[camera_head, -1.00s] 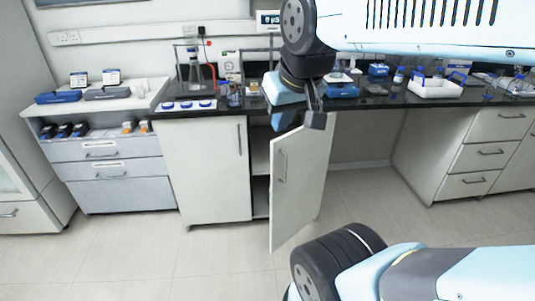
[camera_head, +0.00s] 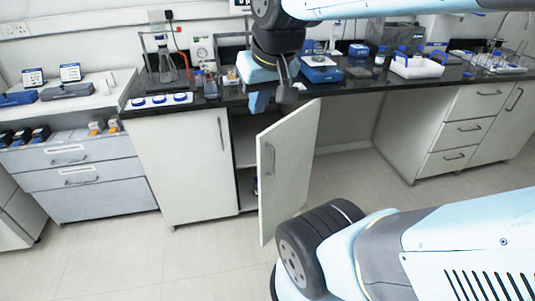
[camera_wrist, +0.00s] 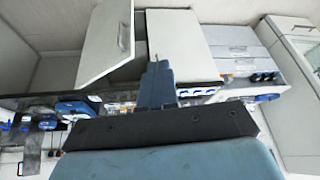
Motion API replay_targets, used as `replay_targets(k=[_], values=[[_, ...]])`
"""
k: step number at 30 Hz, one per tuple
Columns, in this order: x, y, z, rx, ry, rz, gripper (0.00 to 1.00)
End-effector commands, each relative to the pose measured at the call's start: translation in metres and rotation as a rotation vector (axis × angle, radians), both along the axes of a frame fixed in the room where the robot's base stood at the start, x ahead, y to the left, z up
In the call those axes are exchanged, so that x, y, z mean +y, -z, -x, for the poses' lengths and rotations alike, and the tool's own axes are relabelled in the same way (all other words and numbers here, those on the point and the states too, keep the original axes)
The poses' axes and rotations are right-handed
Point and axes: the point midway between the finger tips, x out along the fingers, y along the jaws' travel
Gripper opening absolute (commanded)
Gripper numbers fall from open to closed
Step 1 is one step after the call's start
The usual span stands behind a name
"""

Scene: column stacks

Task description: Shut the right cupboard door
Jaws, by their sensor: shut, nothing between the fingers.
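The right cupboard door (camera_head: 288,165) is a pale panel with a grey vertical handle. It stands open, swung outward, with its free edge toward me and a dark gap at its left. The left cupboard door (camera_head: 183,165) is shut. My gripper (camera_head: 272,100) is in front of the counter edge, above and left of the open door's top. In the wrist view, which looks upside down, my shut, empty fingers (camera_wrist: 157,82) point toward the cupboard. The open door (camera_wrist: 106,42) is to their left there, and I see no contact.
The dark countertop (camera_head: 350,90) holds a flask stand, blue scales (camera_head: 321,73) and a white tray (camera_head: 417,68). White drawers (camera_head: 463,130) stand at the right, a grey drawer unit (camera_head: 80,178) at the left. The floor (camera_head: 130,260) in front is clear.

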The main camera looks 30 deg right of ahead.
Motion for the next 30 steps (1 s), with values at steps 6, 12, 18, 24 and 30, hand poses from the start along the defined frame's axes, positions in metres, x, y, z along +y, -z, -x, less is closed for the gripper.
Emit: replay_targets(k=[6,12,18,24,30], values=[[-0.001,0.032,-0.024,0.176,0.106,-0.126,0.00],[-0.005,0.062,-0.046,0.328,0.213,-0.274,0.00],[-0.012,0.091,-0.068,0.463,0.326,-0.440,0.00],[-0.024,0.121,-0.090,0.576,0.443,-0.621,0.00],[-0.040,0.151,-0.111,0.665,0.567,-0.818,0.00]])
